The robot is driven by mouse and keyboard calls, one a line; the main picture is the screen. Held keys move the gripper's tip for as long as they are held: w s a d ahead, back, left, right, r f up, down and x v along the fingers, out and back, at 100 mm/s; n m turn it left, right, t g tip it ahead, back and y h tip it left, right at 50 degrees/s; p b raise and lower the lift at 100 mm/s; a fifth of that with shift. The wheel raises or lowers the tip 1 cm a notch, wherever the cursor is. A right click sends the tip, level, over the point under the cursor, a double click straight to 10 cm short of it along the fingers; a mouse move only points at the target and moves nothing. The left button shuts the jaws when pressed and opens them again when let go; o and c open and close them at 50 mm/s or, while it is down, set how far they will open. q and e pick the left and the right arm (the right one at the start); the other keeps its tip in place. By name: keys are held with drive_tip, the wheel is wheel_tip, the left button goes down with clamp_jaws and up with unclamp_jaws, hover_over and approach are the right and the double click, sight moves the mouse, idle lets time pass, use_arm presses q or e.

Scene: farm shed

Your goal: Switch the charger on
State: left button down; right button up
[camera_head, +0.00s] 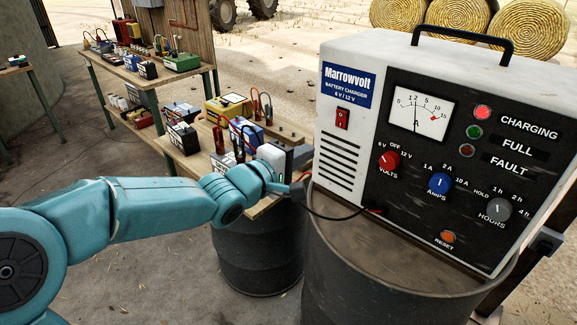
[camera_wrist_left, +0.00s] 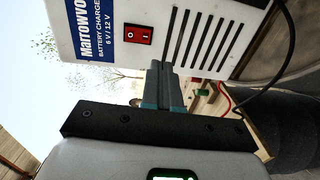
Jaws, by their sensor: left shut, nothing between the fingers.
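The white and black Marrowvolt battery charger (camera_head: 345,55) stands upright on a dark drum at right in the head view. Its red rocker switch (camera_head: 342,119) is on the white panel below the blue label; it also shows in the left wrist view (camera_wrist_left: 138,35). Which side of the rocker is pressed I cannot tell. The red charging lamp (camera_head: 482,111) looks brighter than the green and lower red lamps. My left gripper (camera_head: 300,187) is shut and empty, left of and below the switch. In the left wrist view its fingertips (camera_wrist_left: 172,72) lie near the vent slots, apart from the switch.
The drum (camera_head: 345,265) carries the charger. A black cable (camera_head: 335,217) loops by my left gripper to the charger's lower left. A wooden bench (camera_head: 190,160) with several batteries stands behind my arm. Knobs for volts (camera_head: 389,161), amps (camera_head: 439,182) and hours (camera_head: 496,208) sit on the black panel.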

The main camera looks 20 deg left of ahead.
use_arm(q)
drive_tip(key=v, duration=0.3)
drive_tip(key=shift+s+a+f, duration=0.1)
drive_tip(key=shift+s+f, duration=0.1)
drive_tip(key=shift+f, duration=0.1)
drive_tip(key=shift+s, duration=0.15)
